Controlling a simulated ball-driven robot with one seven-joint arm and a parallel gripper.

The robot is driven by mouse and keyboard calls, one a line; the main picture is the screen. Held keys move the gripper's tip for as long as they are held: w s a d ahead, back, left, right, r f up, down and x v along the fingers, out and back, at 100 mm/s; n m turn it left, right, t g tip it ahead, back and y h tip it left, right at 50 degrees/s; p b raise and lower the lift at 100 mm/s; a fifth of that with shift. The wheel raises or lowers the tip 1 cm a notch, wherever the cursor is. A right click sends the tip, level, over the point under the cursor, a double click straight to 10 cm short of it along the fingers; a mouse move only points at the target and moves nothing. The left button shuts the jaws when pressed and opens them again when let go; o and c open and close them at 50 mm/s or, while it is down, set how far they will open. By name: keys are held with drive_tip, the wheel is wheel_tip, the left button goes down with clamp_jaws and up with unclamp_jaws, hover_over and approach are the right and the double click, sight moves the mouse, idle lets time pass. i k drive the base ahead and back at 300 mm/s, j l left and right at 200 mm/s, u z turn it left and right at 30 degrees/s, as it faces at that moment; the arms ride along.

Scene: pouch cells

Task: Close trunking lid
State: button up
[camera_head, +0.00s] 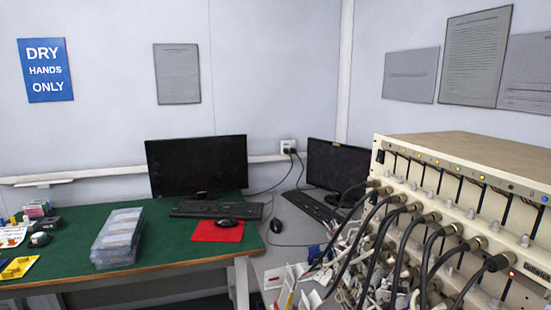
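White trunking (100,173) runs along the back wall just above the green bench. It passes behind the left monitor and shows again between the two monitors (268,158). At its left part a short white piece (38,184) sticks out below the strip. I cannot tell whether this piece is the lid, or whether the trunking is open there. My gripper is not in view.
A green bench (180,236) stands before the trunking, holding a monitor (197,165), keyboard (217,209), red mat (217,232) and clear box (118,240). A cabled tester (480,150) fills the right. A second monitor (338,166) stands in the corner.

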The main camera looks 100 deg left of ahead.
sight(46, 184)
drive_tip(key=k+l, duration=0.3)
drive_tip(key=k, duration=0.2)
drive_tip(key=k+l, duration=0.3)
drive_tip(key=k, duration=0.2)
drive_tip(key=k+l, duration=0.3)
drive_tip(key=k, duration=0.2)
drive_tip(key=u, duration=0.45)
drive_tip(key=k+u, duration=0.15)
drive_tip(key=u, duration=0.3)
drive_tip(key=k+u, duration=0.1)
drive_tip(key=u, duration=0.8)
drive_tip(key=k+j, duration=0.05)
